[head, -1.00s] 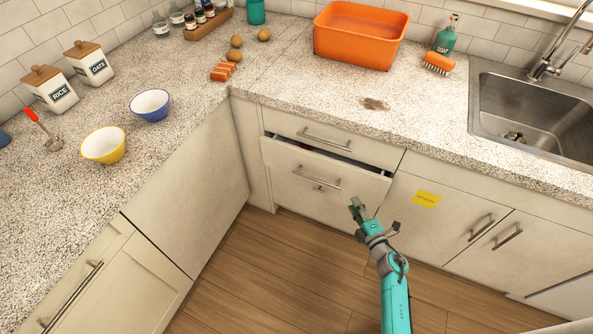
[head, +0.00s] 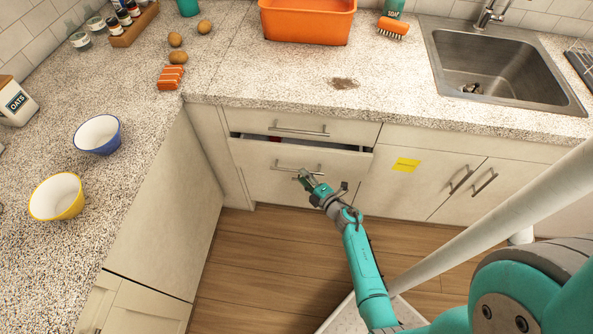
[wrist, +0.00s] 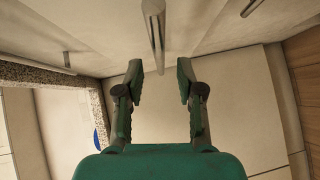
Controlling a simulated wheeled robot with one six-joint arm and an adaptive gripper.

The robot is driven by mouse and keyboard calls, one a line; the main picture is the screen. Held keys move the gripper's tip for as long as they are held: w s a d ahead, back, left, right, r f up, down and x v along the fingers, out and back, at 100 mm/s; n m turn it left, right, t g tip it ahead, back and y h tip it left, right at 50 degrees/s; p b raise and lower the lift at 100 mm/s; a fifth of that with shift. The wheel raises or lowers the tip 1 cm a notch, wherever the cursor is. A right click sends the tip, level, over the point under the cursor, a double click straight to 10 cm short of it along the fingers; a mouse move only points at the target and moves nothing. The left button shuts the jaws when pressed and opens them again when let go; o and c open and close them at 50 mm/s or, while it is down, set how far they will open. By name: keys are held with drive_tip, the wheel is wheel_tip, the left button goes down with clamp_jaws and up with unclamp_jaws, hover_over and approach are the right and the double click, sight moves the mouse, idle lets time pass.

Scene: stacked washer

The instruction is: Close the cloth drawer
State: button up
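The partly open drawer (head: 338,166) is the second one down under the counter, with a pale front standing out from the cabinet. A narrow gap along its top shows a dark inside and a bit of red; any cloth cannot be made out. Its bar handle (head: 292,168) shows in the head view and, upright, in the wrist view (wrist: 154,28). My gripper (head: 305,177) is close to the front, near the handle's right part. In the wrist view my gripper (wrist: 159,68) is open and empty, with the handle ahead between the fingertip lines. Contact cannot be told.
A shut drawer (head: 345,132) is above, under the speckled counter (head: 230,75). A cupboard with a yellow note (head: 406,165) is to the right. A corner cabinet side (head: 170,215) bounds the left. Wooden floor (head: 255,260) lies open in front.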

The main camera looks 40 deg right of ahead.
drive_tip(key=shift+w+d+f, duration=0.15)
drive_tip(key=shift+w, duration=0.9)
drive_tip(key=shift+w+d+f, duration=0.15)
drive_tip(key=shift+w, duration=0.9)
clamp_jaws()
